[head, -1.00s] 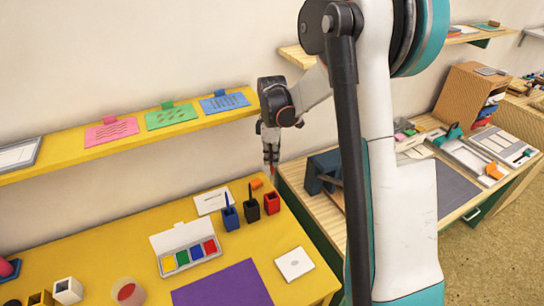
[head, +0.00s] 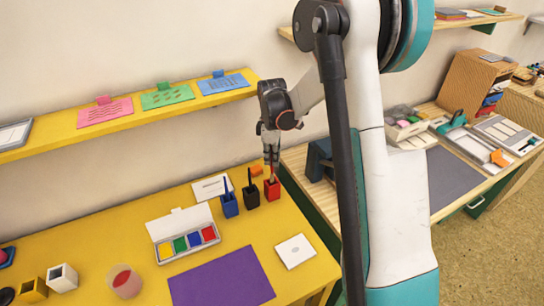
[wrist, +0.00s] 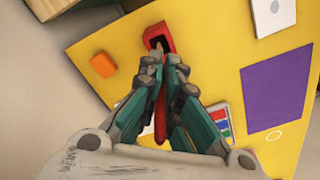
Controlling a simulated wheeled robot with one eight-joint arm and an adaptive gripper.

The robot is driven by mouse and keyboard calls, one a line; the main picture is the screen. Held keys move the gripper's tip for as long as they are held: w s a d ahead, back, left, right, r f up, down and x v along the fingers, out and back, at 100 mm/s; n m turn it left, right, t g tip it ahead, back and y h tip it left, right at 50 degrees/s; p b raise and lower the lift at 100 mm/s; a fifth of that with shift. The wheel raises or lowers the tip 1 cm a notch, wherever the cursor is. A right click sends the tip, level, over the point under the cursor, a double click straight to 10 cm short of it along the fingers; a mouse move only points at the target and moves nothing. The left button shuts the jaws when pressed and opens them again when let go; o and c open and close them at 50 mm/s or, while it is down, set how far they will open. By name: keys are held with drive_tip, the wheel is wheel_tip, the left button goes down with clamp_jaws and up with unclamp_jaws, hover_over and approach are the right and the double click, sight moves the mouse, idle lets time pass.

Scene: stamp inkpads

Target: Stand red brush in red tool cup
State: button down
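The red tool cup (head: 272,190) stands upright on the yellow table, at the right end of a row of cups. In the wrist view the red cup (wrist: 146,33) shows its dark opening just beyond my fingertips. My gripper (head: 271,165) is directly above this cup, pointing down. In the wrist view my gripper (wrist: 162,68) is shut on the red brush (wrist: 161,115), which runs lengthwise between the fingers. The brush's tip lies over the cup's opening; I cannot tell how far inside it is. The fingers hide part of the brush.
The black cup (head: 250,197) and blue cup (head: 229,205), each with a tool in it, stand left of the red cup. An orange block (head: 256,170) lies behind. A paint box (head: 184,243), purple mat (head: 222,284) and white card (head: 295,251) lie in front.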

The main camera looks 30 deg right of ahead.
sight(272, 173)
drive_tip(key=shift+f+b, duration=1.55)
drive_tip(key=shift+f, duration=0.75)
drive_tip(key=c, duration=1.7)
unclamp_jaws()
drive_tip(key=shift+r, duration=0.15)
wheel_tip(272, 173, up, 12)
drive_tip(key=shift+f, duration=0.1)
